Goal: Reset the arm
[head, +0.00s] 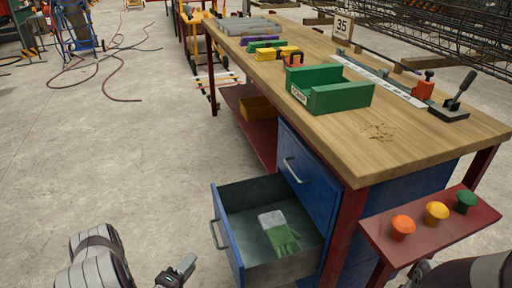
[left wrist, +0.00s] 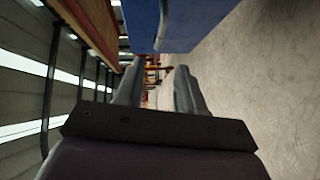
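My left gripper (head: 178,272) is at the bottom of the head view, to the left of the open drawer and apart from it. In the left wrist view its two fingers (left wrist: 157,90) stand apart with a gap between them, and nothing shows in the gap. A blue drawer front shows beyond them in that view (left wrist: 185,22). My right arm shows only in part at the lower right corner of the head view; its gripper is out of the picture.
The workbench (head: 420,135) has an open lower drawer (head: 229,240) holding a green and grey glove (head: 280,232). A green bin (head: 335,97) stands on top. A red shelf with mushroom buttons (head: 437,210) juts out at right. The floor at left is clear near me; hoses lie farther back.

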